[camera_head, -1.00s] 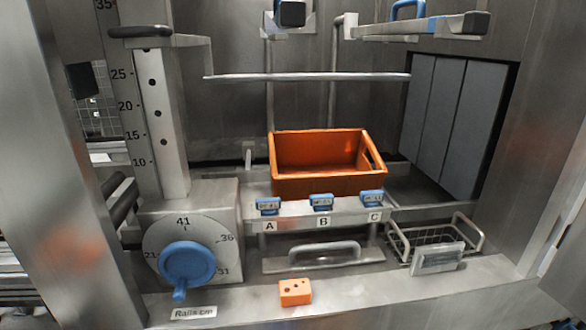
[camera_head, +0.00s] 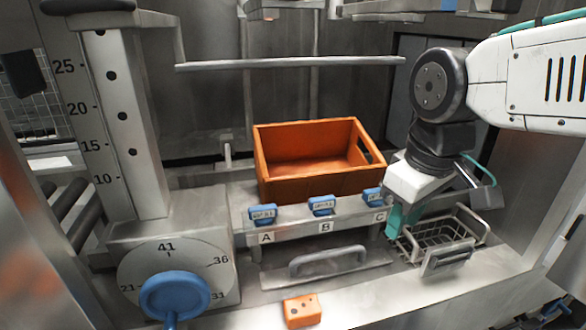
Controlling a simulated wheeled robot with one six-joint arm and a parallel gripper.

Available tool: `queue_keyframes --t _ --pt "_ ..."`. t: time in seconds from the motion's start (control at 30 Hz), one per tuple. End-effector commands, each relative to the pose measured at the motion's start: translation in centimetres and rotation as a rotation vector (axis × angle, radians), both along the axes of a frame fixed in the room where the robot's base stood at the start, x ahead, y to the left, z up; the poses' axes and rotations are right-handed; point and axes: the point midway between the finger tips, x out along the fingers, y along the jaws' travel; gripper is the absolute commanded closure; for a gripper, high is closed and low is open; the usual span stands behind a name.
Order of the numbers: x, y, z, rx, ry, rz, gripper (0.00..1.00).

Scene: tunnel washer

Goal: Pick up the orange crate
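The orange crate (camera_head: 318,187) sits upright on a metal shelf behind the blue tags marked A, B and C. It is open at the top, looks empty, and has a handle slot in its right end wall. My gripper (camera_head: 394,226) is to the right of the crate and in front of it, near tag C and above the wire basket. It points downward and does not touch the crate as far as I can see. Its teal fingertips are small and partly hidden, so I cannot tell whether they are open.
A horizontal rail (camera_head: 290,63) crosses above and behind the crate. A wire basket (camera_head: 445,235) lies at the right. A blue knob (camera_head: 175,296) on a dial stands front left. A small orange block (camera_head: 301,311) lies on the front ledge. A metal handle (camera_head: 327,262) is below the shelf.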

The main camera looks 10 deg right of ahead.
Motion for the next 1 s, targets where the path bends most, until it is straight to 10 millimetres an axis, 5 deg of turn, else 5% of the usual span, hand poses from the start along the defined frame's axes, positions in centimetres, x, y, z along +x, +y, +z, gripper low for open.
queue_keyframes --t 0.2,0.4,0.6,1.0 --pt "11.6 1.3 1.7 -0.114 -0.059 0.601 0.67" --pt "19.5 2.4 1.4 -0.218 -0.101 1.016 0.67" --pt "22.6 2.9 0.7 -0.266 -0.115 1.183 0.67" --pt "23.5 3.1 -4.1 -0.267 -0.115 1.193 0.67"
